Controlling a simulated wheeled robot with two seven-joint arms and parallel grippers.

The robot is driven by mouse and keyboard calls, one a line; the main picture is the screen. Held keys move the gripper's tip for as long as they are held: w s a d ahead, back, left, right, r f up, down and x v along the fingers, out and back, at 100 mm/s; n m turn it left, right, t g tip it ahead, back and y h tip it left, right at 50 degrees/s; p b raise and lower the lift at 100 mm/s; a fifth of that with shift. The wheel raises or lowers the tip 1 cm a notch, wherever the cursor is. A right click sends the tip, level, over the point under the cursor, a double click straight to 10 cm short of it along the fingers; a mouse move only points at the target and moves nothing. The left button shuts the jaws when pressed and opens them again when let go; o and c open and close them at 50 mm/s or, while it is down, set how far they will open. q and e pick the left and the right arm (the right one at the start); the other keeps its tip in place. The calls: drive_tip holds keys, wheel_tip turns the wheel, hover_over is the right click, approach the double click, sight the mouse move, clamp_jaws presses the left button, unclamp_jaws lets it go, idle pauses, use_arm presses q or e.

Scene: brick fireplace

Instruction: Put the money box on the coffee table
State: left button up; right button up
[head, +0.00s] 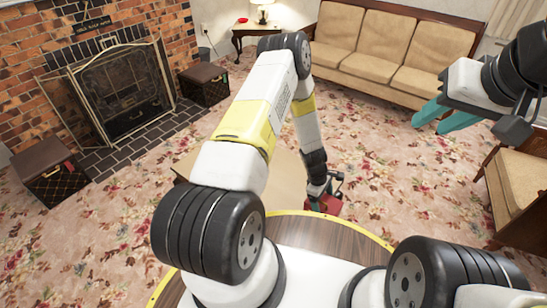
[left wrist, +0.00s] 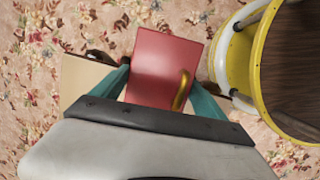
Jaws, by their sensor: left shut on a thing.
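The money box is a red box with a gold handle, seen close in the left wrist view (left wrist: 160,65). In the head view its red side (head: 328,206) shows just beyond my round base. My left gripper (head: 325,188) is shut on it, with a teal finger on each side in the left wrist view. A tan table top, likely the coffee table (head: 286,180), is partly hidden behind my left arm. Its edge (left wrist: 78,80) shows left of and below the box in the left wrist view. My right gripper (head: 428,127) is raised at the right, empty, its teal fingers apart.
A tan sofa (head: 372,70) stands at the back, with a side table and lamp (head: 262,12) left of it. A fireplace screen (head: 120,90) and two dark boxes (head: 204,84) are at the left. An armchair (head: 520,190) is at the right. Flowered carpet lies open between.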

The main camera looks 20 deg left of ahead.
use_arm(q)
drive_tip(key=shift+w+a+f, duration=0.55)
drive_tip(key=shift+a+f, duration=0.3)
drive_tip(key=shift+a, duration=1.65)
drive_tip(key=shift+w+a+f, duration=0.5)
drive_tip(key=shift+a+f, duration=0.3)
drive_tip(key=shift+a, duration=1.75)
drive_tip(key=shift+w+a+f, duration=0.55)
drive_tip(key=shift+a+f, duration=0.3)
drive_tip(key=shift+a, duration=1.65)
drive_tip(key=o, duration=2)
drive_tip(key=shift+c, duration=0.2)
